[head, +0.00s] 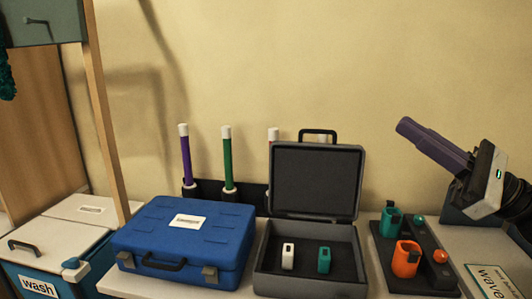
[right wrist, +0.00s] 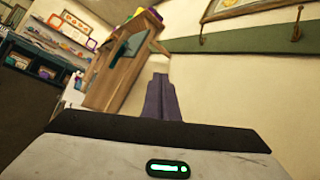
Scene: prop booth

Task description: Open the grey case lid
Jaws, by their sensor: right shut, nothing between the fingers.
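The grey case (head: 310,285) stands on the counter right of the blue case. Its lid (head: 316,180) is raised and stands about upright behind the tray, with the dark lining facing me and a black handle on top. Inside lie a white piece (head: 288,257) and a teal piece (head: 324,261). My right gripper (head: 403,127) has purple fingers and is shut and empty, up and to the right of the lid, apart from it. Its fingers also show in the right wrist view (right wrist: 161,92). My left gripper is not in view.
A closed blue case (head: 215,231) stands left of the grey case. Several coloured rods stand behind them, including a green one (head: 228,160). A dark tray (head: 430,277) with orange and teal holders is on the right. A wash bin (head: 40,270) is at far left.

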